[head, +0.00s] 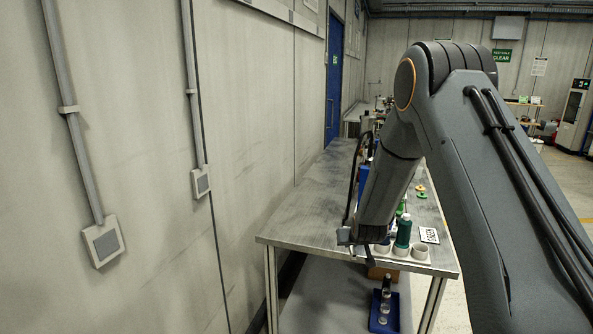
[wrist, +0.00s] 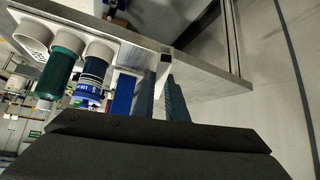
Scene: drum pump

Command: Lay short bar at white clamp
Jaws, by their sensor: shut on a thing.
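My gripper (head: 347,240) is low over the near edge of the metal table, left of the bottles. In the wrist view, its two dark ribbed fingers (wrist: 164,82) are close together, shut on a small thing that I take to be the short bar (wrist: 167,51). I cannot pick out the white clamp in either view.
A white holder (head: 420,253) with round cups carries a green bottle (head: 403,231) and a dark blue one beside my gripper. The metal table (head: 300,222) is bare to the left, against the wall. A blue tray (head: 377,322) is below.

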